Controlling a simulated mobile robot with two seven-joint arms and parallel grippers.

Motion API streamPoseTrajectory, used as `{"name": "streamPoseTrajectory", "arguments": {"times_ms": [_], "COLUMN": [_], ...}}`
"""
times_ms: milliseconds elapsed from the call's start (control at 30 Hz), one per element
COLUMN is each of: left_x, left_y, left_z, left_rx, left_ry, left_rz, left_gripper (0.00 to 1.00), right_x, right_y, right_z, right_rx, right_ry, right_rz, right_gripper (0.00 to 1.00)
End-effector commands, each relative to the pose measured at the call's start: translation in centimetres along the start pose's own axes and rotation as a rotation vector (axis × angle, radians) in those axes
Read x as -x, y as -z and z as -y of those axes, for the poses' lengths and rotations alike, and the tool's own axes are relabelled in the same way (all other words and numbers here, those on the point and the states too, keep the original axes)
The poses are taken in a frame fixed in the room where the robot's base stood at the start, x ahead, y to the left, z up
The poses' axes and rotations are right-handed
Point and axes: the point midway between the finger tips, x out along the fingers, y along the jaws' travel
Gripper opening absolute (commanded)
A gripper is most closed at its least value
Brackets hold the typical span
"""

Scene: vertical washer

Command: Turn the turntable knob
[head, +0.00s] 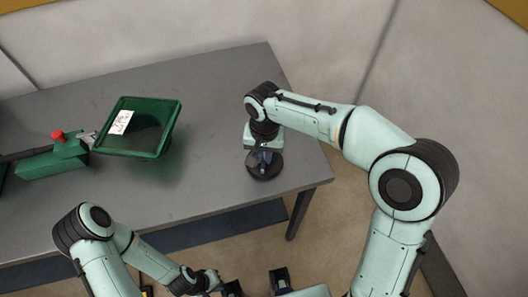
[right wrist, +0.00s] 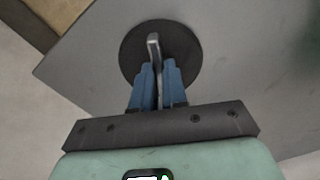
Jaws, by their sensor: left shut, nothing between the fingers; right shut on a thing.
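The turntable is a dark round disc (head: 262,174) flat on the grey table near its right end. It also shows in the right wrist view (right wrist: 186,48), with a thin grey upright knob (right wrist: 153,42) at its middle. My right gripper (right wrist: 157,68) points down over the disc, its blue fingers shut on the knob, one on each side. In the head view this gripper (head: 265,158) partly hides the disc and the knob. My left gripper (head: 214,281) is low in the head view, in front of the table, shut and empty, away from the turntable.
A green tray-like part (head: 166,129) with a white label stands tilted on the table (head: 215,90), left of the turntable. A green block (head: 50,165) with a red button (head: 58,135) is at the far left. The table between tray and turntable is clear.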

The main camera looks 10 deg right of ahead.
Motion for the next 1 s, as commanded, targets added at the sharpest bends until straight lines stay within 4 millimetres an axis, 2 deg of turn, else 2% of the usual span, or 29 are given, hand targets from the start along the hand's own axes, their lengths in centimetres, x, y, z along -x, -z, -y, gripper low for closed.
{"name": "streamPoseTrajectory", "arguments": {"times_ms": [1000], "left_x": [3.8], "left_y": [1.3], "left_z": [-1.8], "left_rx": [-0.008], "left_ry": [-0.008], "left_rz": [-0.022], "left_gripper": [0.0], "right_x": [0.2], "right_y": [0.2], "right_z": [-0.3], "right_rx": [0.955], "right_ry": [-0.001], "right_rz": [-0.001], "right_gripper": [0.0]}}
